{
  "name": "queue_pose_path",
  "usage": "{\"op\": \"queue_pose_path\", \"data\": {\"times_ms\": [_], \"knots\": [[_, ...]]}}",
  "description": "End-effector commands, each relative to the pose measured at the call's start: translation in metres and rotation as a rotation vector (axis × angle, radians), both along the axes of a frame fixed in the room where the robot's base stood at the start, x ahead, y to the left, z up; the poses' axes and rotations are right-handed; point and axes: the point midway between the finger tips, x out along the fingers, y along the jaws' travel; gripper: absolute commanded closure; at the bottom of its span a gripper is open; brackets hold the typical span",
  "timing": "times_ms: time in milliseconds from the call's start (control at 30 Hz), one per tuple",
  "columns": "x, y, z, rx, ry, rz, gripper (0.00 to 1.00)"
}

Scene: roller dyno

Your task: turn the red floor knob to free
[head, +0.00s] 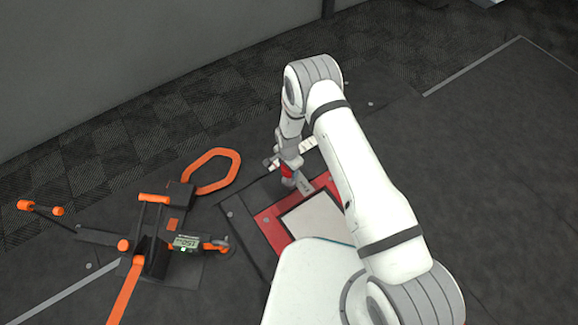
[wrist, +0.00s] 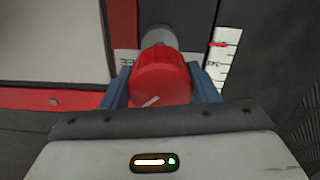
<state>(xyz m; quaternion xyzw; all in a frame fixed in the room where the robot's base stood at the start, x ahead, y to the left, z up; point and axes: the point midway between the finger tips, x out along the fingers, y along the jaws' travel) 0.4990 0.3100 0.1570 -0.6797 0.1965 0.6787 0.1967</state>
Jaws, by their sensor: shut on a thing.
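The red floor knob (wrist: 160,80) is in the middle of the wrist view, with a pale line on its face and a grey round base behind it. My gripper (wrist: 163,88) is shut on the knob, one blue-grey finger on each side. A white label (wrist: 128,62) beside the knob is partly hidden, with only some letters showing. In the head view the knob (head: 287,171) shows as a small red patch under my gripper (head: 289,174), beside the red-framed plate.
A red frame (head: 268,228) surrounds a pale panel (head: 312,220) in the floor. A black and orange strap device (head: 152,235) with a small display lies to the left. A white scale (wrist: 226,55) is right of the knob. Open dark floor (head: 490,150) lies to the right.

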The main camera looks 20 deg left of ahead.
Motion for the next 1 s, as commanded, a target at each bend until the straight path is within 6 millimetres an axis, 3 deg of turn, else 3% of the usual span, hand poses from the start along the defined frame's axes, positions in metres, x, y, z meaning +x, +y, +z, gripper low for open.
{"op": "queue_pose_path", "data": {"times_ms": [133,167,400,733,1000], "knots": [[-0.001,0.000,-0.001,-0.001,0.003,-0.002,0.69],[-0.001,0.000,-0.001,-0.001,0.003,-0.002,0.45],[0.000,-0.001,0.000,-0.001,0.002,-0.002,0.26],[0.000,-0.001,0.007,0.000,0.000,-0.001,0.24],[0.000,0.000,0.053,0.000,0.000,-0.001,0.24]]}}
